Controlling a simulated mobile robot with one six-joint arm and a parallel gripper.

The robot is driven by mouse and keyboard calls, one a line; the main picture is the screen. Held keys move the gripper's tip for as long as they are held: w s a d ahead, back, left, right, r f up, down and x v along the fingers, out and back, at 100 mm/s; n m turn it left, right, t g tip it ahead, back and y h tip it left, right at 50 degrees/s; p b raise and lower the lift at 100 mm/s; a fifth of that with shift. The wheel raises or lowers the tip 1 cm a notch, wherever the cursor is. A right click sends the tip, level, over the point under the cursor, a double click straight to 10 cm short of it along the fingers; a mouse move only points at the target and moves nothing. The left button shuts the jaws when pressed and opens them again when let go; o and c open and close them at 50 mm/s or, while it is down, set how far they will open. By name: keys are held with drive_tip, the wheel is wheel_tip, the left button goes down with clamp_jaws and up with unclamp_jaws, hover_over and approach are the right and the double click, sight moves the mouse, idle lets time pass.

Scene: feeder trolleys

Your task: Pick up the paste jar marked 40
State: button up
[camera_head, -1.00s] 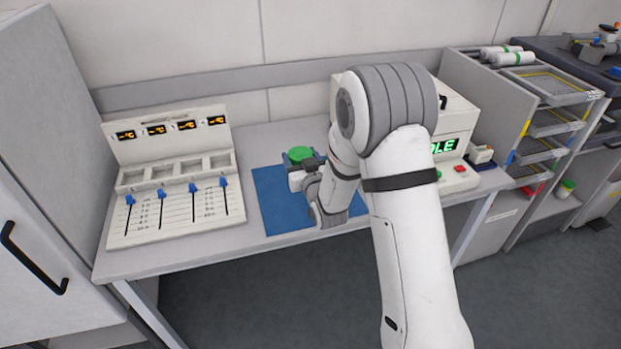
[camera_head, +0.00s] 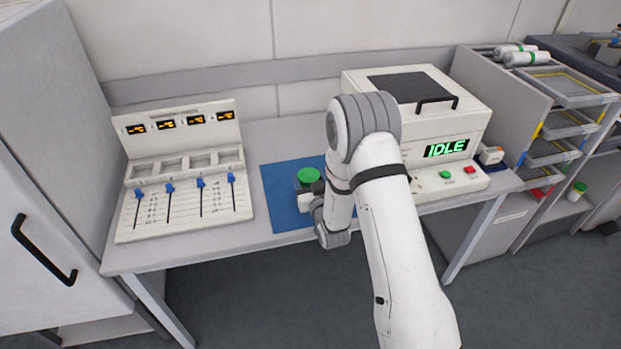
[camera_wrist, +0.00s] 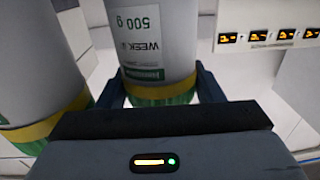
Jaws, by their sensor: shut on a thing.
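A grey-white paste jar with a green lid (camera_head: 309,175) is over the blue mat (camera_head: 284,208) on the bench. My gripper (camera_head: 308,198) is shut on it, from the front side. In the wrist view the held jar (camera_wrist: 160,45) is between the two dark fingers of my gripper (camera_wrist: 160,88), with a yellow and green band at the lower end. Its label shows "500 g" and "WEEK 4", where the lettering is cut off. A second similar jar (camera_wrist: 38,70) stands close at the left in the wrist view. I cannot tell whether the held jar touches the mat.
A slider panel (camera_head: 184,190) with small displays stands left of the mat. A white machine (camera_head: 470,110) reading "IDLE" stands right. A shelf rack (camera_head: 500,90) is further right, with another green-lidded jar (camera_head: 577,191) low down. The bench front edge is close to my arm.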

drive_tip(key=shift+f, duration=0.15)
drive_tip(key=o, duration=1.1)
drive_tip(key=shift+s+r, duration=0.1)
drive_tip(key=shift+r, duration=0.1)
